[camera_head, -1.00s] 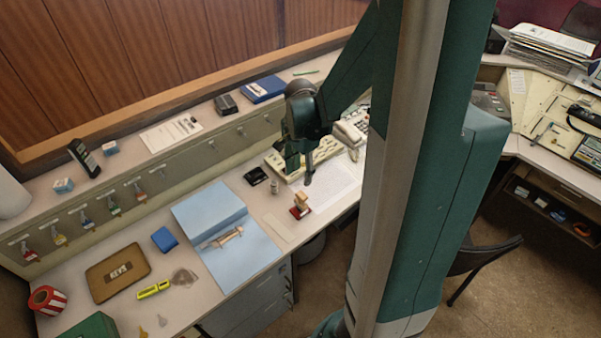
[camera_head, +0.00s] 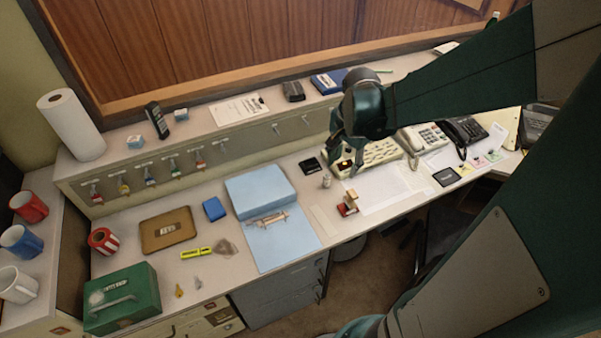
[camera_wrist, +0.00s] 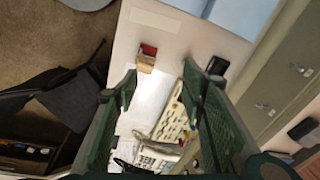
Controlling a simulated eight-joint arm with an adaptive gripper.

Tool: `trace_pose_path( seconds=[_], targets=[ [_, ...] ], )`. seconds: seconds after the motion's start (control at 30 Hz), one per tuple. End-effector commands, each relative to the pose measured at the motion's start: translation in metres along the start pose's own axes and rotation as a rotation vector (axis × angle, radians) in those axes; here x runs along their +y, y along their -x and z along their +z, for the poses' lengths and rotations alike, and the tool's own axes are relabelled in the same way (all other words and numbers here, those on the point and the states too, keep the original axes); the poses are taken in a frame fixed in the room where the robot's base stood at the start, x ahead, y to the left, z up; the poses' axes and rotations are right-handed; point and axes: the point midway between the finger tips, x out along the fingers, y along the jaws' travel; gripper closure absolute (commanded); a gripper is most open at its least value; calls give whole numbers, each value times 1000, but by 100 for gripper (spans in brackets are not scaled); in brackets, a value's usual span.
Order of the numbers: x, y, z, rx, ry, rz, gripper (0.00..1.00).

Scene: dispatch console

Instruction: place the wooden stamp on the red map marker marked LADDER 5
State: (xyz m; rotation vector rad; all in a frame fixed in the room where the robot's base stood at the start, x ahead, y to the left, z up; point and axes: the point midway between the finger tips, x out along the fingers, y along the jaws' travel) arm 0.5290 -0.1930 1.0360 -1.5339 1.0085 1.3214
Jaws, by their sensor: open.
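The wooden stamp (camera_head: 350,198) stands on the desk near its front edge, with a red part at its foot. In the wrist view the wooden stamp (camera_wrist: 146,64) shows just ahead of the fingers, red part beside it. My gripper (camera_head: 348,165) is above the desk, behind the stamp in the head view. In the wrist view my gripper (camera_wrist: 160,76) is open, with nothing between the fingers. Small yellow, pink-red and green cards lie by the telephones; the pink-red card (camera_head: 478,161) may be the marker. I cannot read LADDER 5 anywhere.
A white sheet (camera_head: 385,192) lies right of the stamp. A cream key panel (camera_head: 382,152) and telephones (camera_head: 424,136) stand behind it. A black pad (camera_head: 446,177) lies near the cards. A blue folder (camera_head: 285,240) is to the left. A small bottle (camera_head: 326,181) stands near the stamp.

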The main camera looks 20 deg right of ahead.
Motion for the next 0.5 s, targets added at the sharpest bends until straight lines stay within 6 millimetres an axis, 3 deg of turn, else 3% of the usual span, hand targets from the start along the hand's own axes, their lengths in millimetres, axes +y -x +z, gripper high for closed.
trace_pose_path(
  seconds=[0.5],
  targets=[
    [-11, 65, 67, 99, 395, -125, 60]
  ],
)
